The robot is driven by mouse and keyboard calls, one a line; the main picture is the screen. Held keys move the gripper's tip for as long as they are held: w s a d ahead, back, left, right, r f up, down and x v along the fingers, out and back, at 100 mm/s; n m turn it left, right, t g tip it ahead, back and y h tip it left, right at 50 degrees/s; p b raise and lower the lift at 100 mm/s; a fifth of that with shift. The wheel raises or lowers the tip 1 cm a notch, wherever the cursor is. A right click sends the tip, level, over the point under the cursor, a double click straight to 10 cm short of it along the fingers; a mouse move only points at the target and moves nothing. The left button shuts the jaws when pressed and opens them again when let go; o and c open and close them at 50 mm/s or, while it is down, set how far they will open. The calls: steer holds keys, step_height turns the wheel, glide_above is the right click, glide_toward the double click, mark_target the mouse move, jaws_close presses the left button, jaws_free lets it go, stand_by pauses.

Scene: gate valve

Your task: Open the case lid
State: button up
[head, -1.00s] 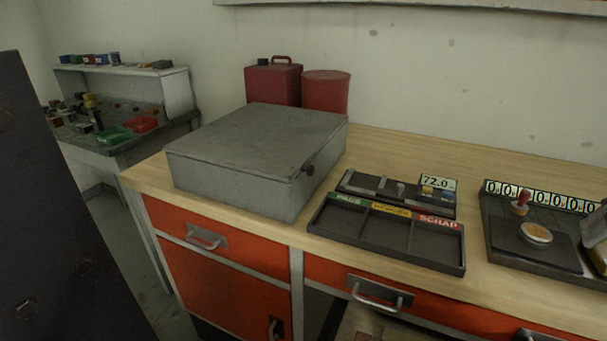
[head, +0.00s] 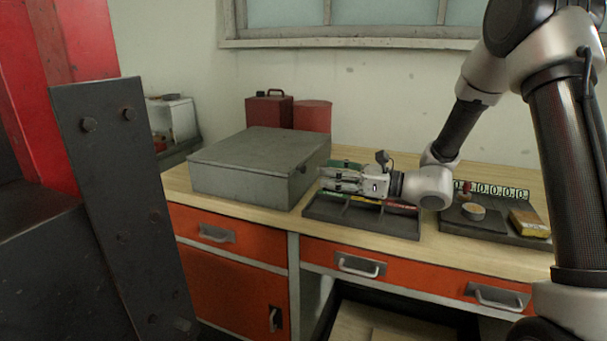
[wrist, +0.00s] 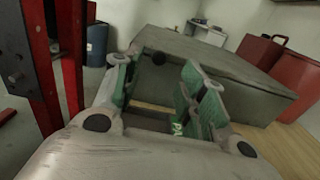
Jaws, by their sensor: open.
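The grey metal case (head: 245,170) sits on the wooden bench with its lid (head: 260,148) closed. A dark round knob (head: 301,169) is on the side of the case that faces right. My gripper (head: 328,180) is open and empty, just right of the case and above the sorting tray, with its fingers pointing left toward the case. In the wrist view, the case (wrist: 210,75) lies beyond the fingers, and the dark knob (wrist: 158,58) shows between the fingertips. I cannot tell how far the fingertips are from the knob.
The dark sorting tray (head: 350,215) lies below my gripper. A counter fixture (head: 490,222) stands to the right. Red canisters (head: 270,109) stand behind the case. A dark steel post (head: 120,190) with red parts is at the near left. The bench (head: 450,250) is bare along its front.

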mark_target(305, 169)
steer(key=x, duration=0.6)
jaws_close()
